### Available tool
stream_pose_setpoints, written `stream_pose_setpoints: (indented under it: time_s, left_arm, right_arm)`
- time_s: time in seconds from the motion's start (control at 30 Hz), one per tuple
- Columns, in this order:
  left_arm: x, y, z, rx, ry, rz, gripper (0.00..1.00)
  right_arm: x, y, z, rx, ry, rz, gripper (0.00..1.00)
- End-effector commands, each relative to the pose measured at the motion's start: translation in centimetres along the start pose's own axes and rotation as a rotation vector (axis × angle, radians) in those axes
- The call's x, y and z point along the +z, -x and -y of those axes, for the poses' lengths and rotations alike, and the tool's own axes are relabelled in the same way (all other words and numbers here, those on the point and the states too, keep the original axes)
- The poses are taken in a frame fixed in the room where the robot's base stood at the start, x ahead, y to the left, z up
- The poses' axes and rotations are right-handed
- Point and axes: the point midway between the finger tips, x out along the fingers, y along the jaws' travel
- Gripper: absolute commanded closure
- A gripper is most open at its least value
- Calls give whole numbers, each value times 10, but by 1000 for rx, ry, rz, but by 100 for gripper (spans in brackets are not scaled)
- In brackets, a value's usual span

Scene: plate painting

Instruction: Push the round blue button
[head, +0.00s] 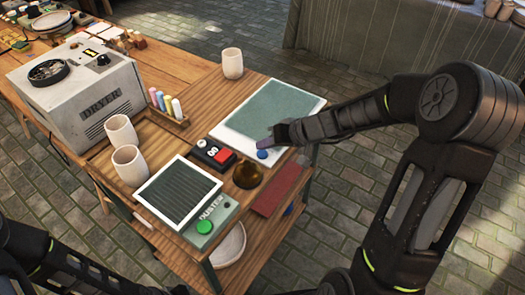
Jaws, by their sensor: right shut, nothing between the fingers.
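The round blue button (263,154) sits at the near edge of a pale panel with a grey-green face (270,112), on the right side of the wooden table. My right arm reaches in from the right. My right gripper (271,141) is shut and empty, its tip just above and beside the blue button in the picture. I cannot tell whether the tip touches it. My left arm shows dark at the lower left, away from the table top; its gripper is not in view.
Near the button are a black box with a red part (213,154), an amber round dish (248,175) and a reddish board (277,190). A duster with a green button (205,227), a dryer (80,92), pale cups (129,165) and coloured bottles (167,105) stand around.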

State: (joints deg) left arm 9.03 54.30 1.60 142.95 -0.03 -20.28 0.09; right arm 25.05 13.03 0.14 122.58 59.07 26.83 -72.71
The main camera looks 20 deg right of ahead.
Motion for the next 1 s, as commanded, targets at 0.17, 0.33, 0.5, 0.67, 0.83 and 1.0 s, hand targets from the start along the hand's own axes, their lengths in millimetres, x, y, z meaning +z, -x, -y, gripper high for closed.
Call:
stream_pose_setpoints:
  time_s: [0.17,0.33,0.5,0.67,0.83,1.0]
  left_arm:
    - [0,1,0,0,0,0,100]
    - [0,1,0,0,0,0,100]
    - [0,5,-2,0,0,0,100]
    - [0,14,-6,0,0,0,100]
    - [0,24,-9,0,0,0,100]
    - [0,32,-12,0,0,0,100]
  right_arm:
    - [-1,2,1,0,-1,0,100]
    - [-1,2,1,0,-1,0,100]
    - [-5,6,5,0,-1,-1,100]
    - [-14,18,13,0,0,-2,100]
    - [-23,31,22,0,0,-1,100]
    - [-31,42,30,0,0,-1,100]
